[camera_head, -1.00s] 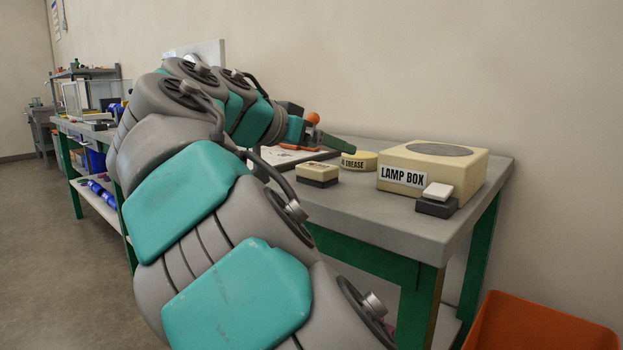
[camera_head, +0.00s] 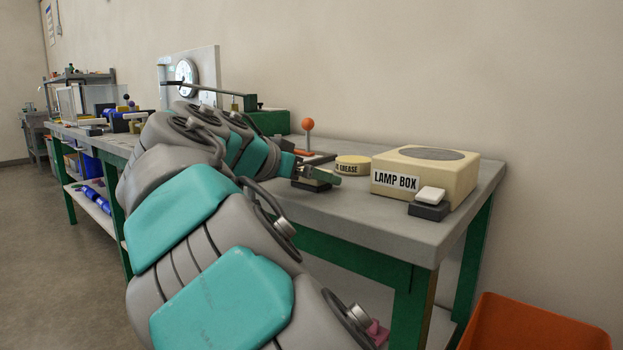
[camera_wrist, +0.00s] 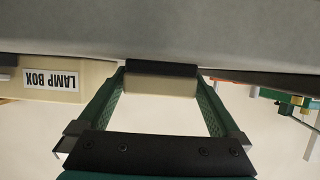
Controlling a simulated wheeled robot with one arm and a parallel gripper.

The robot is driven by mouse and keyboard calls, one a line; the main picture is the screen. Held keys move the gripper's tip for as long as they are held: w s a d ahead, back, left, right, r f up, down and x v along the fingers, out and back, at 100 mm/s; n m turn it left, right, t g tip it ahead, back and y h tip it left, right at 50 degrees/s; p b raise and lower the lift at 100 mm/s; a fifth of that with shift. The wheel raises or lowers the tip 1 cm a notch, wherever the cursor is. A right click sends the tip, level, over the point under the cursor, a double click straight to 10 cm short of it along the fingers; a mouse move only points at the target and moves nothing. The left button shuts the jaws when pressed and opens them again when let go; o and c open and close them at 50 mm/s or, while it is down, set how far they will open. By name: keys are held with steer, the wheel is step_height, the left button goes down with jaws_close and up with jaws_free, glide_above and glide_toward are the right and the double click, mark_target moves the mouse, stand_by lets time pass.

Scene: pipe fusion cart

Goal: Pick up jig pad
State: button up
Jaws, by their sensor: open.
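A small cream block on a dark base, which I take to be the jig pad (camera_head: 312,185), sits near the bench's front edge in the head view, mostly hidden behind my gripper (camera_head: 324,170). In the wrist view, which looks upside down, the jig pad (camera_wrist: 160,84) shows its cream body and dark base at the far end of my gripper (camera_wrist: 160,76). The two green fingers are spread wide, one on each side of the block. I cannot tell whether either finger touches it. It still rests on the bench.
The grey bench (camera_head: 400,225) also holds a lamp box (camera_head: 450,180), a small grey block with a white top (camera_head: 430,202), a round grease tin (camera_head: 352,165) and an orange-knobbed lever (camera_head: 308,125). An orange bin (camera_head: 540,325) stands at lower right.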

steer(key=c, duration=1.1)
steer(key=shift+r, duration=0.15)
step_height(320, 180, up, 18)
steer(key=p, duration=0.8)
steer(key=shift+p, duration=0.35)
